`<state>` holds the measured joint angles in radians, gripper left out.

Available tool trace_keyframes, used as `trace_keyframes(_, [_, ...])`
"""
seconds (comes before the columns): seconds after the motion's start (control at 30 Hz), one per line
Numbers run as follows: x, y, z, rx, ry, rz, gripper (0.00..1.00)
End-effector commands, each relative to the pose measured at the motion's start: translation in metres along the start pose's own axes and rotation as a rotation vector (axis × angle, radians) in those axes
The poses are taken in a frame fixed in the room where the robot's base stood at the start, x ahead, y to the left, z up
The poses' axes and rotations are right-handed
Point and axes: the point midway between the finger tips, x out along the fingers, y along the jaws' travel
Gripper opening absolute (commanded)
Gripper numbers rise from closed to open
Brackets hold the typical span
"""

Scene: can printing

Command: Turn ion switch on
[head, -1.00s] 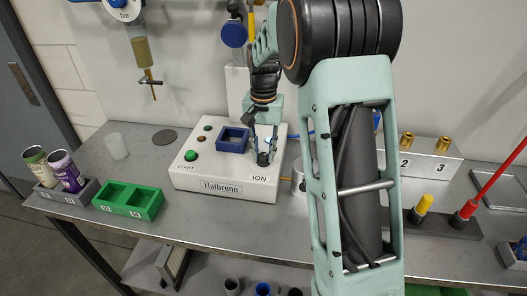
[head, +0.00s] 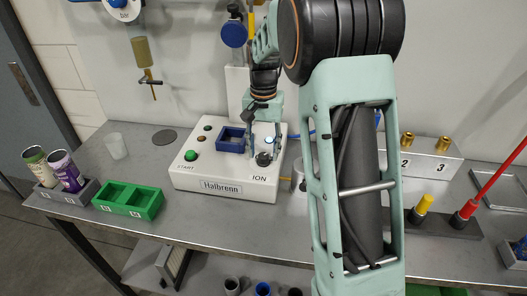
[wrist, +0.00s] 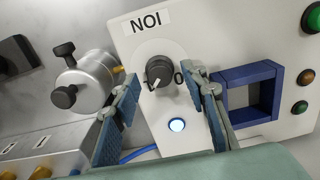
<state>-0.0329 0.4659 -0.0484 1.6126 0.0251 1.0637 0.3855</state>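The ION switch is a dark round knob (head: 263,159) at the front right of the white Halbrenn box (head: 222,187). It also shows in the wrist view (wrist: 160,72), under an upside-down ION label (wrist: 146,20), with a white pointer line. A small round lamp (wrist: 176,125) beside it glows bluish white. My gripper (wrist: 165,95) is open, with one blue-padded finger on each side of the knob and visible gaps to it. In the head view my gripper (head: 263,156) stands over the knob.
A dark blue square frame (head: 231,139) sits on the box left of my gripper. The green START button (head: 190,155) is at the box's front left. A silver canister (wrist: 90,80) with black knobs stands close to one finger. A green tray (head: 128,200) lies farther left.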

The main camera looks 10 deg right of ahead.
Motion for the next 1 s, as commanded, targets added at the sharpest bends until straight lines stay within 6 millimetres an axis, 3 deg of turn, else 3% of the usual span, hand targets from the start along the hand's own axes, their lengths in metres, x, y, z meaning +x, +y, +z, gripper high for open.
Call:
trace_keyframes(0.3, [-0.066, 0.000, -0.001, 0.000, 0.005, -0.002, 0.40])
trace_keyframes(0.5, [-0.099, 0.000, -0.001, 0.000, 0.003, -0.001, 0.40])
trace_keyframes(0.7, [-0.112, 0.000, 0.000, 0.001, 0.001, 0.000, 0.40])
trace_keyframes(1.0, [-0.112, 0.000, 0.000, 0.000, 0.001, 0.000, 0.40])
